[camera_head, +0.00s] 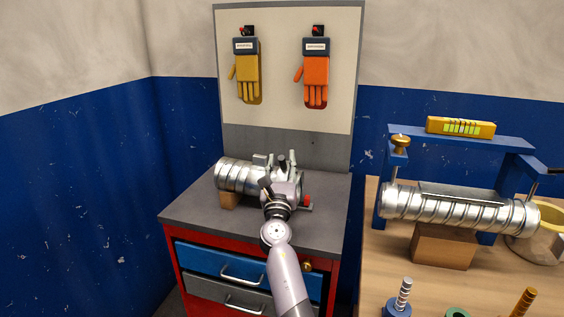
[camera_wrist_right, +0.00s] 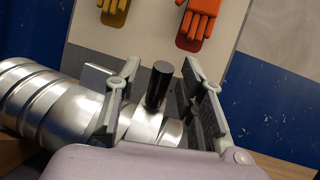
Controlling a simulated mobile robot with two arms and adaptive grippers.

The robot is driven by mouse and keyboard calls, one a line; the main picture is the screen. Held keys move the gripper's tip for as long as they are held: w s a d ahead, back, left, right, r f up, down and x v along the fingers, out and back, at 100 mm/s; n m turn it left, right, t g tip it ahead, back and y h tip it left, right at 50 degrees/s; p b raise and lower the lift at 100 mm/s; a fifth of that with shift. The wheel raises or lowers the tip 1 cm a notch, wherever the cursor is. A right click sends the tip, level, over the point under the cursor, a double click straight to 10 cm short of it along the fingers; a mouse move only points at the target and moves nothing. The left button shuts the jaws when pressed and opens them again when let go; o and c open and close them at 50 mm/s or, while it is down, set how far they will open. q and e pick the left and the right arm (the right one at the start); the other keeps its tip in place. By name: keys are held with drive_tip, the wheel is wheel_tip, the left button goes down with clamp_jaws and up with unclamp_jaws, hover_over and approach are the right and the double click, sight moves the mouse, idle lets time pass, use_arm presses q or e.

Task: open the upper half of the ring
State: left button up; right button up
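A spiral metal duct (camera_head: 235,174) lies on a wooden block on the grey top of the red cabinet. It also shows in the wrist view (camera_wrist_right: 45,103). A shiny metal band, seemingly the ring (camera_wrist_right: 150,128), sits at the duct's right part, and a black upright handle (camera_wrist_right: 158,86) rises from it. My right gripper (camera_head: 281,163) is over this part and hides much of it in the head view. In the wrist view its fingers (camera_wrist_right: 162,95) stand open on both sides of the handle, with a gap on each side. My left gripper is not in view.
A yellow glove (camera_head: 246,76) and an orange glove (camera_head: 315,78) hang on the board behind the cabinet. At right, a wooden table holds another spiral duct (camera_head: 455,211) under a blue frame (camera_head: 460,135) with a yellow level (camera_head: 461,126). The cabinet top's front left is clear.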

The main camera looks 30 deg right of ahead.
drive_tip(key=shift+w+d+r, duration=0.2)
drive_tip(key=shift+w+d, duration=0.05)
drive_tip(key=shift+w, duration=0.1)
clamp_jaws()
idle(0.3)
idle(0.4)
